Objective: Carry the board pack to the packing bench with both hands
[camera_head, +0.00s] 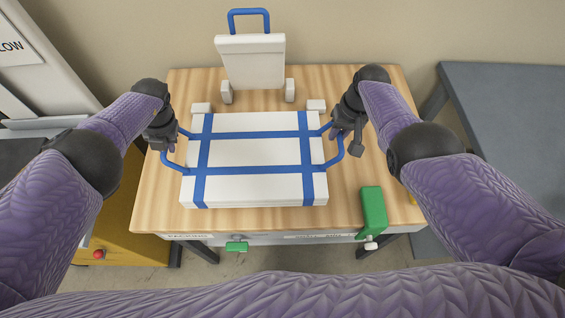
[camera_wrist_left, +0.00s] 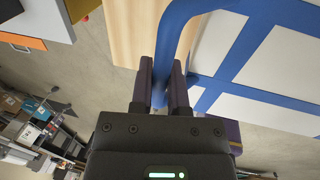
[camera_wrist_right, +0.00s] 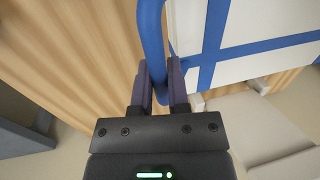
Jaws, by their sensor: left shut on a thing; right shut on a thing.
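The board pack (camera_head: 255,152) is a flat white slab crossed by blue straps, with a blue loop handle at each side. It lies over the wooden bench top (camera_head: 155,200); I cannot tell whether it touches the wood. My left gripper (camera_head: 172,140) is shut on the left handle, which passes between its fingers in the left wrist view (camera_wrist_left: 168,80). My right gripper (camera_head: 340,132) is shut on the right handle, also seen between the fingers in the right wrist view (camera_wrist_right: 158,80). The pack looks about level.
A white upright piece with a blue handle (camera_head: 250,58) stands at the bench's back. Small white blocks (camera_head: 316,105) sit behind the pack. A green block (camera_head: 373,210) is at the front right corner. A grey table (camera_head: 510,110) stands right; a white machine (camera_head: 40,75) stands left.

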